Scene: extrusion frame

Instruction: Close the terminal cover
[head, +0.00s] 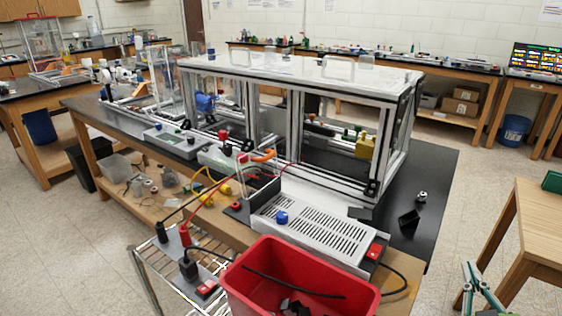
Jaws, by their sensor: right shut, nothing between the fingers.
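A white slotted power-supply box (318,228) sits on the near end of the bench, with a blue knob on top. At its left end is a dark terminal block (238,208) with red and black leads. A thin, see-through panel with dark edges (262,192) stands raised there. It looks like the terminal cover standing open, but it is too small to be sure. My right gripper (470,266) is at the bottom right, fingers pointing up, shut and empty. It is well apart from the box. My left gripper is not in view.
An aluminium extrusion frame (287,120) with clear panels stands behind the box. A red bin (262,290) is in front, beside a wire rack (160,268). Small dark parts (409,222) lie on the black bench top at right. A wooden table (535,225) is at far right.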

